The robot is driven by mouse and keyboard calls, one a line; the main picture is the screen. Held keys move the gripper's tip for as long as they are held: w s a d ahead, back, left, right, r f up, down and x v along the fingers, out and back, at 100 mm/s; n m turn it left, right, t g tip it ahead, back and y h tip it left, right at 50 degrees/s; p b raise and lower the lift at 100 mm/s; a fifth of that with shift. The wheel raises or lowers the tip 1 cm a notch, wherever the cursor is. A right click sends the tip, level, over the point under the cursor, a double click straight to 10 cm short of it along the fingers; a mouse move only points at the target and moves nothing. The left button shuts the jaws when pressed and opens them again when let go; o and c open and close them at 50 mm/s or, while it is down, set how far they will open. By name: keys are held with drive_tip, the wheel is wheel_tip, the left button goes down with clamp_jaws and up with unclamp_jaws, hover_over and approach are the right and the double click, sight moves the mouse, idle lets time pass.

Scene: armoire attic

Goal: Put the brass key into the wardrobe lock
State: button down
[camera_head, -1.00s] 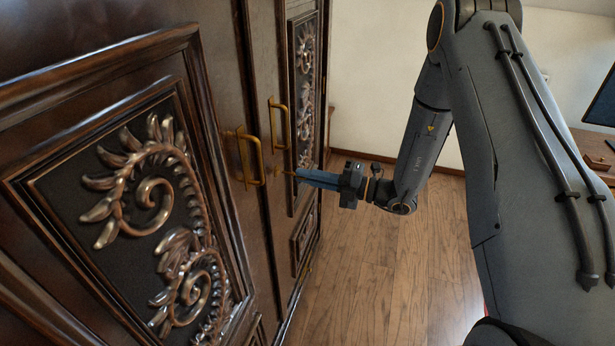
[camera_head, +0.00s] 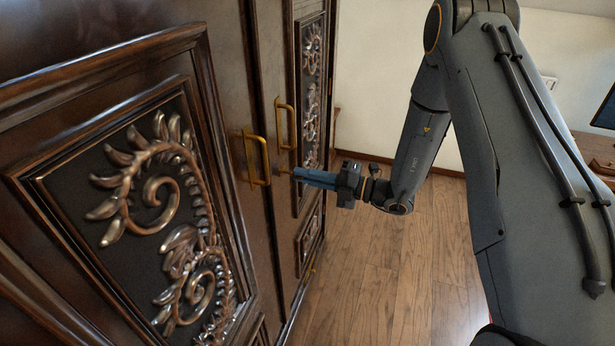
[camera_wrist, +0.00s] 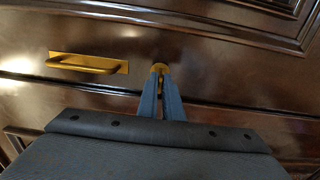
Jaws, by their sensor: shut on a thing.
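The wardrobe (camera_head: 226,90) is dark carved wood with two upright brass handles. The brass lock (camera_head: 280,171) sits on the door just below the right-hand handle. In the wrist view the round brass lock plate (camera_wrist: 159,68) shows right at my fingertips. My gripper (camera_head: 297,173) has blue fingers, shut on the brass key (camera_head: 290,173), of which only a small brass bit shows at the tips. The key points at the lock. The fingers hide most of it, and I cannot tell how far it is in the lock. My gripper also shows in the wrist view (camera_wrist: 163,80).
The left brass handle (camera_head: 257,158) and right brass handle (camera_head: 285,122) stick out close to my fingers. One handle (camera_wrist: 88,63) lies left of them in the wrist view. The wooden floor (camera_head: 385,270) is clear. A desk (camera_head: 597,150) stands at the right.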

drive_tip(key=shift+x, duration=0.95)
drive_tip(key=c, duration=1.8)
unclamp_jaws()
drive_tip(key=shift+c, duration=0.2)
drive_tip(key=b+v, duration=0.2)
drive_tip(key=v, duration=0.5)
drive_tip(key=shift+d, duration=0.4)
drive_tip(key=shift+s, duration=0.15)
